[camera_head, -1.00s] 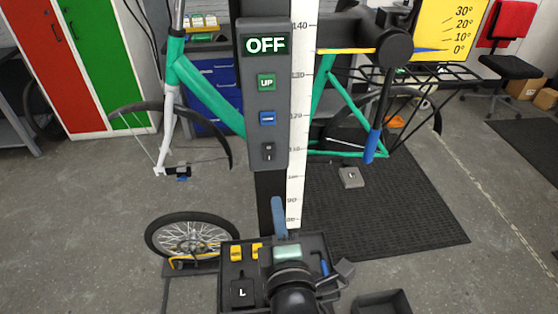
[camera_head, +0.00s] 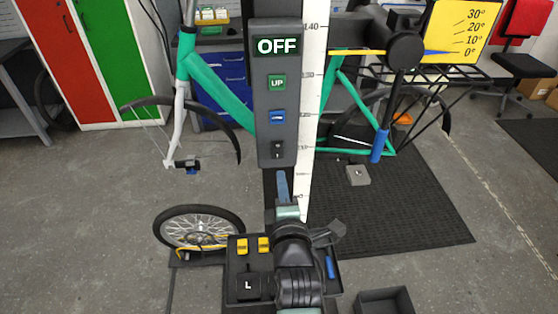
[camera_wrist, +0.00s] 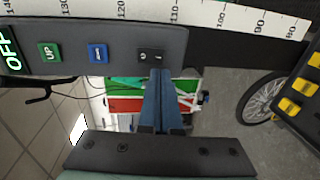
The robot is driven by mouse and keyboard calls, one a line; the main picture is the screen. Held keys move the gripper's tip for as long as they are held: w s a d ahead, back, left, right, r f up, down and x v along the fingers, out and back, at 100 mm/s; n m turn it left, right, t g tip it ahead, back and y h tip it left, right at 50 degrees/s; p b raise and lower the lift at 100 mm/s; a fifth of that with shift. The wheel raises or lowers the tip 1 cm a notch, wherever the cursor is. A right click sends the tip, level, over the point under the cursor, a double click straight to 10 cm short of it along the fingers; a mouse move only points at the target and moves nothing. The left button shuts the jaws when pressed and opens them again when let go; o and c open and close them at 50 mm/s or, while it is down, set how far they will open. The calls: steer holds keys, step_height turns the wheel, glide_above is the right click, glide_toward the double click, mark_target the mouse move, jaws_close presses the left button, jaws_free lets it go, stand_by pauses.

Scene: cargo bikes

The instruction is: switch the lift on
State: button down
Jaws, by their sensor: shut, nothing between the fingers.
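The lift's grey control panel (camera_head: 259,140) stands upright in the head view, with a display reading OFF (camera_head: 278,46). Below it are a green UP button (camera_head: 277,82), a blue button (camera_head: 277,116) and a black rocker switch (camera_head: 277,149). The wrist view shows the panel (camera_wrist: 118,62) turned sideways, with the rocker switch (camera_wrist: 150,56) marked at its two ends. My gripper (camera_head: 282,173) is shut and empty, its blue fingers just below the switch. In the wrist view the fingertips (camera_wrist: 161,72) are close beside the switch; I cannot tell whether they touch the panel.
A white height scale (camera_head: 312,100) runs beside the panel. A green bike frame (camera_head: 215,88) hangs behind. A dark tray (camera_head: 333,282) with yellow pieces (camera_head: 264,245) lies under my arm, beside a wheel (camera_head: 198,229). A dark mat (camera_head: 410,205) covers the floor at right.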

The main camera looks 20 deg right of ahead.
mark_target(278, 157)
steer(key=p+x, duration=0.1)
steer(key=x, duration=0.5)
steer(key=shift+w, duration=0.1)
steer(key=shift+w+d, duration=0.1)
steer(key=shift+f, duration=0.15)
